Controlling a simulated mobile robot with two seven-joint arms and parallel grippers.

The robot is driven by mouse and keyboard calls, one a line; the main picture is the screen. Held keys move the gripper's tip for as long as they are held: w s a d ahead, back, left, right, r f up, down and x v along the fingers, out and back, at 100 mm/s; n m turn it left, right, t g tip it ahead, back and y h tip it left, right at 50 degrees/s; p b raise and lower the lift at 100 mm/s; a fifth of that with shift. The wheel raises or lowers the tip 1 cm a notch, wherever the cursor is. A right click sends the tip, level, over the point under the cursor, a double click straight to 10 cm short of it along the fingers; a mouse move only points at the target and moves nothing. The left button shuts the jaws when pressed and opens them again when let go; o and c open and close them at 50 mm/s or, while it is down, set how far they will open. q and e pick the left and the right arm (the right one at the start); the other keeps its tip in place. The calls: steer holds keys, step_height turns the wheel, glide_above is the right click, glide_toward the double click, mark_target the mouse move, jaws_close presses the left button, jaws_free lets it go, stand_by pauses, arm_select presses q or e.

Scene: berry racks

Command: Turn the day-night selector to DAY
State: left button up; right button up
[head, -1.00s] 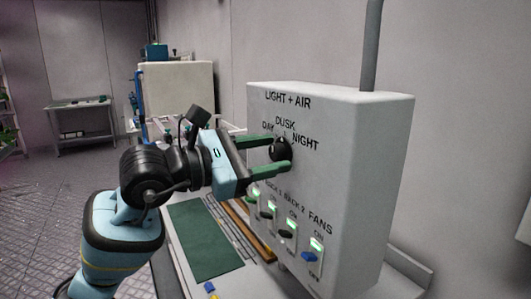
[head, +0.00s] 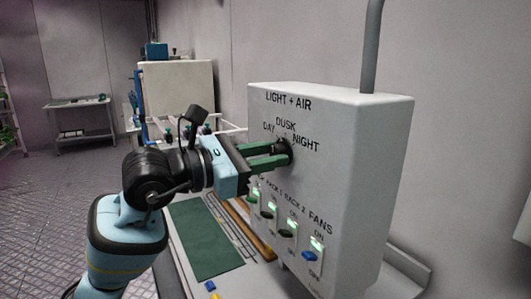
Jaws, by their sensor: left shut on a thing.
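The day-night selector (head: 284,147) is a black round knob on the front of a grey wall box marked LIGHT + AIR (head: 338,190). The labels DAY, DUSK and NIGHT run around it from left to right. My left gripper (head: 278,152) has its two green fingers closed on the sides of the knob. The fingers hide most of the knob, and I cannot tell clearly which label its pointer faces. My right gripper is not in view.
Below the selector is a row of several rack and fan switches, with a blue fan switch (head: 309,256) at the right. A bench with a green mat (head: 206,240) lies under the box. A grey conduit (head: 371,50) rises from the box top.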

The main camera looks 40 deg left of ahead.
arm_select(q)
steer(key=n+p, duration=0.1)
steer(key=n, duration=0.3)
steer(key=shift+r+p, duration=0.15)
steer(key=shift+p, duration=0.15)
steer(key=shift+n+p, duration=0.5)
steer(key=shift+n, duration=0.7)
steer(key=shift+n+p, duration=0.4)
steer(key=shift+n, duration=0.4)
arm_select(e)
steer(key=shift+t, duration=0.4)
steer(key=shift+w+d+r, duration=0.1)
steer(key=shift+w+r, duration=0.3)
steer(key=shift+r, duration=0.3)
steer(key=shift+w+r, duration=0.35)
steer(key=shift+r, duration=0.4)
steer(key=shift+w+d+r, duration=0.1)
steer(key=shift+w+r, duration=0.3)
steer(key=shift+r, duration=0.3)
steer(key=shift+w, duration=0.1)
arm_select(q)
steer(key=o, duration=1)
steer(key=shift+f, duration=0.2)
steer(key=shift+c, duration=0.2)
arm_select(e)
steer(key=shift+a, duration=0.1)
